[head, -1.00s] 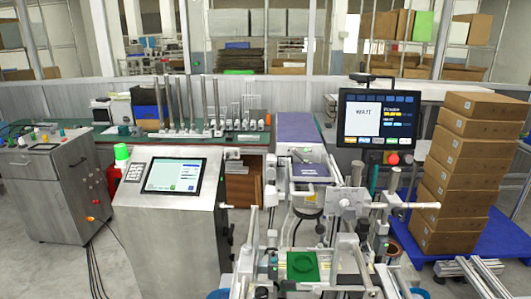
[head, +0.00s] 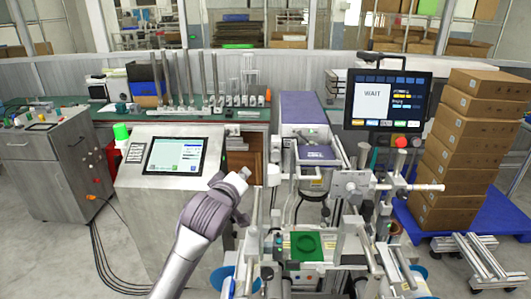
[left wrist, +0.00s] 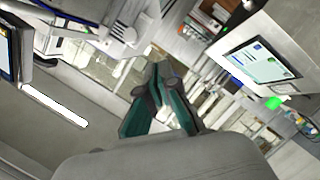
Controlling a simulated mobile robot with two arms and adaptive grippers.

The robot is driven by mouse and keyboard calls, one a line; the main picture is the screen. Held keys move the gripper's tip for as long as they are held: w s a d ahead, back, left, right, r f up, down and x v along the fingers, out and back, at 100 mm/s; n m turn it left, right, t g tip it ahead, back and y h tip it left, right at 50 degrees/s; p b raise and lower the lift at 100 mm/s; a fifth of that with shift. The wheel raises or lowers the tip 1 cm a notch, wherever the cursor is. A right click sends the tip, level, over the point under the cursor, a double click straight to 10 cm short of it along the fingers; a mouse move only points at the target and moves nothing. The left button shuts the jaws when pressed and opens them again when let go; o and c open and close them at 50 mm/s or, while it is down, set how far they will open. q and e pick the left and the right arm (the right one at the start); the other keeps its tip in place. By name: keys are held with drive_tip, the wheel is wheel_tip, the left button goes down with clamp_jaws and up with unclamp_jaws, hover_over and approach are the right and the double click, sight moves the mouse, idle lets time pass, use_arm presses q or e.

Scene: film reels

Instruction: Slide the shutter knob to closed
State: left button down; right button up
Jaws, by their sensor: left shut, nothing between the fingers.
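I cannot make out a shutter knob for certain in either view. The machine (head: 345,187) of white and metal rods, blocks and small knobs stands right of centre in the head view. A green plate (head: 304,246) with a round ring sits low in its front. My left gripper (head: 238,182) is in front of the touchscreen console, left of the machine and apart from the green plate. Its dark green fingers (left wrist: 158,88) are shut and empty in the left wrist view, pointing away from the wrist. My right gripper is not in view.
A metal console (head: 150,215) with a touchscreen (head: 175,155) stands left of the machine. A monitor (head: 387,102) reading WAIT is behind it, above a red button (head: 400,141). Stacked cartons (head: 465,145) stand at right. Cables lie on the floor at left.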

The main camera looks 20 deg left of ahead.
sight(276, 154)
use_arm(q)
drive_tip(key=w+a+r+n+t+p, duration=0.1)
drive_tip(key=w+p, duration=0.1)
drive_tip(key=w, duration=0.4)
drive_tip(key=w+r+p, duration=0.2)
drive_tip(key=w+p, duration=0.1)
drive_tip(key=w, duration=0.3)
drive_tip(key=d+f, duration=0.1)
drive_tip(key=d, duration=0.1)
drive_tip(key=d+f+p, duration=0.1)
drive_tip(key=shift+w+d+f, duration=0.1)
drive_tip(key=shift+w+f, duration=0.15)
drive_tip(key=shift+f, duration=0.05)
